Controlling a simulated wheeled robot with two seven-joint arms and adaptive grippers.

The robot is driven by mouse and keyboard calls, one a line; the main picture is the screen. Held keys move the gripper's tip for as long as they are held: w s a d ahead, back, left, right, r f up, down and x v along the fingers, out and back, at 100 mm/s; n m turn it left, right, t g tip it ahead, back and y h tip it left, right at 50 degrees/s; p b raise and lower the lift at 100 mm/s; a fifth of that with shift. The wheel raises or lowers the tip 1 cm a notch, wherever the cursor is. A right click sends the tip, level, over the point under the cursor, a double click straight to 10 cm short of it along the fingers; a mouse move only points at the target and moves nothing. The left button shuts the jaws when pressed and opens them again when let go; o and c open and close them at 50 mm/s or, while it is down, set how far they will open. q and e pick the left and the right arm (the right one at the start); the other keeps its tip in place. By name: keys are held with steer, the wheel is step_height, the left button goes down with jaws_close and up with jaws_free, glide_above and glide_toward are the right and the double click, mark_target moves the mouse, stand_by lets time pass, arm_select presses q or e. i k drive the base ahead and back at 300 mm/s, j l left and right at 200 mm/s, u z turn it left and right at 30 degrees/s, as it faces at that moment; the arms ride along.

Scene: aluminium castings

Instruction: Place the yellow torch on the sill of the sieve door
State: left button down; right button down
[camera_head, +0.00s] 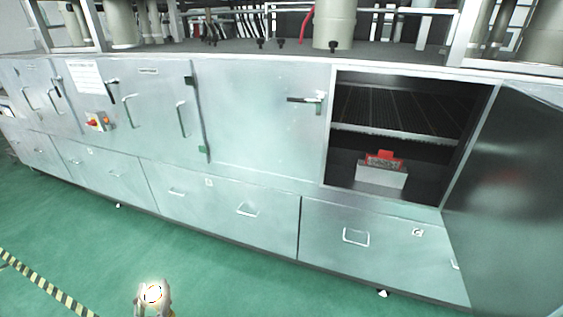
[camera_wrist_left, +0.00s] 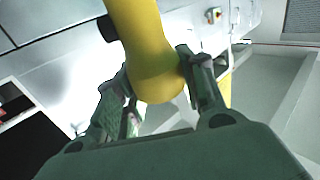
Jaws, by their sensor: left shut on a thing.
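My left gripper (camera_head: 153,300) is low at the bottom left of the head view, above the green floor and well away from the cabinet opening. It is shut on the yellow torch (camera_wrist_left: 150,50), which lies between its fingers in the left wrist view. In the head view the torch shows mainly as a bright round lit end (camera_head: 153,293). The sieve door (camera_head: 510,200) stands open at the right. The sill (camera_head: 400,207) runs along the bottom edge of the opening. My right gripper is not in view.
Inside the opening, a red object (camera_head: 384,158) sits on a light grey block (camera_head: 381,177) behind the sill. A mesh shelf (camera_head: 400,110) is above it. Closed doors and drawers (camera_head: 230,205) with protruding handles line the cabinet front. The green floor (camera_head: 70,225) before it looks clear.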

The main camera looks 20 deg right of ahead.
mark_target(371, 188)
steer(key=l+z, duration=0.1)
steer(key=z, duration=0.3)
steer(key=i+z, duration=0.1)
steer(key=z, duration=0.35)
steer(key=i+z, duration=0.1)
steer(key=z, duration=0.3)
